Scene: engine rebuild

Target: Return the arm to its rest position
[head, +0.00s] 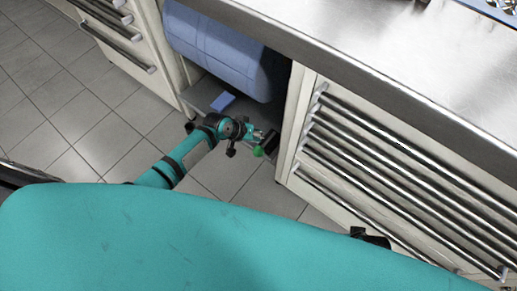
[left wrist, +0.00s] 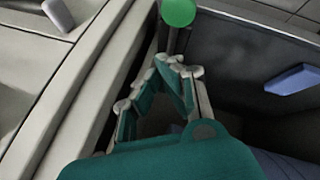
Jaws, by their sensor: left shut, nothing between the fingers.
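My left arm (head: 172,165) reaches from the left over the floor toward the opening under the workbench. My left gripper (head: 262,135) is shut and empty, close to a green knob (head: 257,151) at the opening's right side. The left wrist view shows the gripper's fingertips (left wrist: 170,62) together, just below the green knob (left wrist: 178,12) in that picture. I cannot tell whether they touch it. My right gripper is not in view; a small dark part at the lower right of the head view is unclear.
A blue container (head: 225,50) hangs or sits under the steel benchtop (head: 400,60). A small blue block (head: 222,102) lies on the shelf below it, also in the left wrist view (left wrist: 291,79). Drawer cabinets (head: 390,180) stand close at the right. Tiled floor (head: 90,130) is free at left.

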